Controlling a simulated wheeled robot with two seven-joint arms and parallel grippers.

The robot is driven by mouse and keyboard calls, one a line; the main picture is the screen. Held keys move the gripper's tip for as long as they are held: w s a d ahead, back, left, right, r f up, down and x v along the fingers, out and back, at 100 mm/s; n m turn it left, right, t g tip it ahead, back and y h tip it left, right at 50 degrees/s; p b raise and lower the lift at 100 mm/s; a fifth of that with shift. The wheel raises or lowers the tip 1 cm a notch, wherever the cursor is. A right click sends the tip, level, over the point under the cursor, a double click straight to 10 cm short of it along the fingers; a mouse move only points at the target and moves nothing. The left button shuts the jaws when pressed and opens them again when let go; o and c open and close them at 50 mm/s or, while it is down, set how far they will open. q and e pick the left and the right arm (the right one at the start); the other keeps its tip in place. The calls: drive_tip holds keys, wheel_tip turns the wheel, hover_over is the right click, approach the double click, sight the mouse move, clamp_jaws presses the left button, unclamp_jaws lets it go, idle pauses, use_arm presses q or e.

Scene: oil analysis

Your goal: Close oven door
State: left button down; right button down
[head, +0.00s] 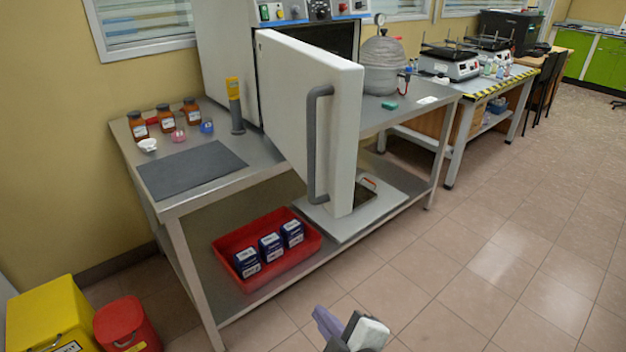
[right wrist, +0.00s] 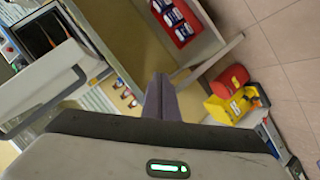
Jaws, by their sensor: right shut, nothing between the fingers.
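The white oven (head: 226,55) stands on the grey metal bench, with knobs and buttons along its top panel. Its thick white door (head: 300,100) is open and swung out towards me, with the dark chamber (head: 335,42) showing behind it. The long grey vertical handle (head: 313,150) is on the door's outer face. The door (right wrist: 50,85) also shows at the left of the right wrist view. My right gripper (head: 325,322) is shut and empty, low in front of the bench, apart from the door and handle. Its fingers (right wrist: 160,97) are together in the right wrist view. My left gripper is not in view.
A red tray (head: 240,283) with blue boxes is on the lower shelf. Yellow (head: 50,315) and red (head: 127,325) bins stand at lower left. Floor at right is clear.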

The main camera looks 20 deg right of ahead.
drive_tip(key=w+r+n+t+h, duration=0.1)
drive_tip(key=w+r+n+t, duration=0.2)
drive_tip(key=r, duration=0.5)
drive_tip(key=n+t+h, duration=0.2)
drive_tip(key=n, duration=0.1)
approach(309, 169)
drive_tip(key=shift+h, duration=0.3)
drive_tip(key=w, duration=0.5)
drive_tip(key=shift+w+d, duration=0.25)
drive_tip(key=shift+w, duration=0.05)
use_arm(q)
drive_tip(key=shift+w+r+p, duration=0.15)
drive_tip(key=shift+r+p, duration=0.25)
drive_tip(key=shift+p, duration=0.05)
use_arm(e)
drive_tip(key=shift+d+f, duration=0.1)
drive_tip(key=shift+d, duration=1.85)
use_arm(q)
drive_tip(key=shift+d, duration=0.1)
